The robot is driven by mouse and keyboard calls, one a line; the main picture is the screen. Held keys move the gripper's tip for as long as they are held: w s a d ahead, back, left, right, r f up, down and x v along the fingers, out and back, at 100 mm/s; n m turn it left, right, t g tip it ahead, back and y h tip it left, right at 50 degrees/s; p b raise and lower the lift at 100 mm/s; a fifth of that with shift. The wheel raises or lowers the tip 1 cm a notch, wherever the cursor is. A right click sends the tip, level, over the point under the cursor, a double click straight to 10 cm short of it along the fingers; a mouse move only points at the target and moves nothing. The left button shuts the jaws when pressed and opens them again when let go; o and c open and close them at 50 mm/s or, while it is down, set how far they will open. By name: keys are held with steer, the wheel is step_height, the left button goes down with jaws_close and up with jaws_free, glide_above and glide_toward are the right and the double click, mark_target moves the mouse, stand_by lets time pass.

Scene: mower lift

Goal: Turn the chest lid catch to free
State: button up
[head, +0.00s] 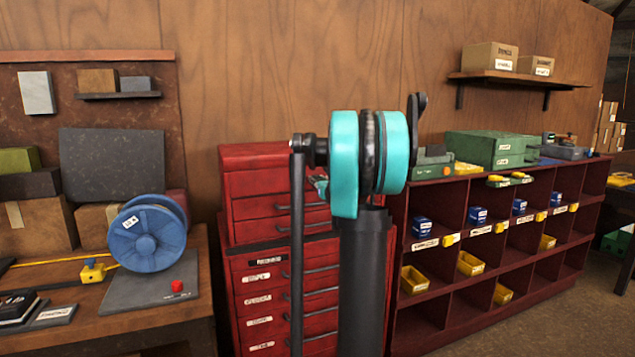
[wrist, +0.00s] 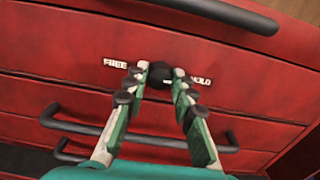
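The lid catch (wrist: 160,74) is a dark round knob on the red front of the chest (head: 262,184), seen in the wrist view. The word FREE stands to its left and HOLD to its right, partly covered by a finger. A small pale mark shows at the knob's lower right, on the HOLD side. My gripper (wrist: 160,77) has one fingertip on each side of the knob, with no clear gap between them and it; it looks shut on the knob.
Dark bar handles (wrist: 135,133) cross the chest's front below the catch, and another dark bar (wrist: 225,12) is above it. A workbench with a blue reel (head: 147,238) stands left. Red shelving (head: 455,213) with bins stands right.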

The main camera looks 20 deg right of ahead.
jaws_close()
steer(key=n, duration=0.9)
steer(key=shift+a, duration=0.1)
steer(key=n, duration=0.4)
steer(key=shift+f+n, duration=0.1)
steer(key=shift+n, duration=0.2)
steer(key=shift+f+n, duration=0.1)
steer(key=shift+n, duration=2.1)
steer(key=shift+a, duration=0.1)
